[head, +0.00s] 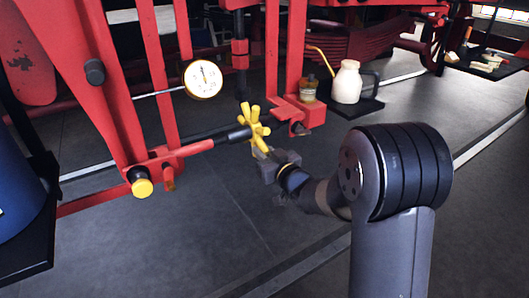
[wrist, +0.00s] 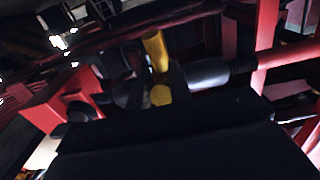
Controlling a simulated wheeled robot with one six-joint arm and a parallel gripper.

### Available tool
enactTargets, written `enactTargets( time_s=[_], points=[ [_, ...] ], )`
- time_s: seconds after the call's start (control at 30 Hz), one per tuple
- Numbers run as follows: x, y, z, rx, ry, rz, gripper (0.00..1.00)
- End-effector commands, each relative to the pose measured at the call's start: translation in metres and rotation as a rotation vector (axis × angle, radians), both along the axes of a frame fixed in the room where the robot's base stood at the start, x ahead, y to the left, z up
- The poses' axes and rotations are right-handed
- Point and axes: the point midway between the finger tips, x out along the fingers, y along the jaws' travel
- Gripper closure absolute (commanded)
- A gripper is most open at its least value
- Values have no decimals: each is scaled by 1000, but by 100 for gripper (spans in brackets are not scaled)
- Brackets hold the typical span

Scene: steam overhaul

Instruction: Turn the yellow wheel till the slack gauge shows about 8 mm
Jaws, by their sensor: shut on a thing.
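The yellow wheel (head: 254,124) has stubby spokes and sits on a dark rod end of the red frame, in the middle of the head view. My gripper (head: 264,152) reaches it from the lower right and is shut on one of its lower spokes. In the wrist view part of the yellow wheel (wrist: 160,92) shows between dark fingers, and much of it is hidden. The slack gauge (head: 203,79) is a round white dial with a brass rim, up and left of the wheel. Its needle points roughly upward; the figures are too small to read.
A red frame (head: 120,95) stands at the left, with a yellow knob (head: 142,187) low on it. A blue drum (head: 18,195) is at the far left. The floor below is clear.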

Motion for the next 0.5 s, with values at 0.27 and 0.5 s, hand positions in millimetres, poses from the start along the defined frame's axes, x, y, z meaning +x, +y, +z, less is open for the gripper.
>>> enactTargets(
  time_s=[0.27, 0.5],
  points=[
    [1, 1, -6, -3, 6, 1, 100],
    [7, 5, -17, -3, 6, 1, 100]
  ],
)
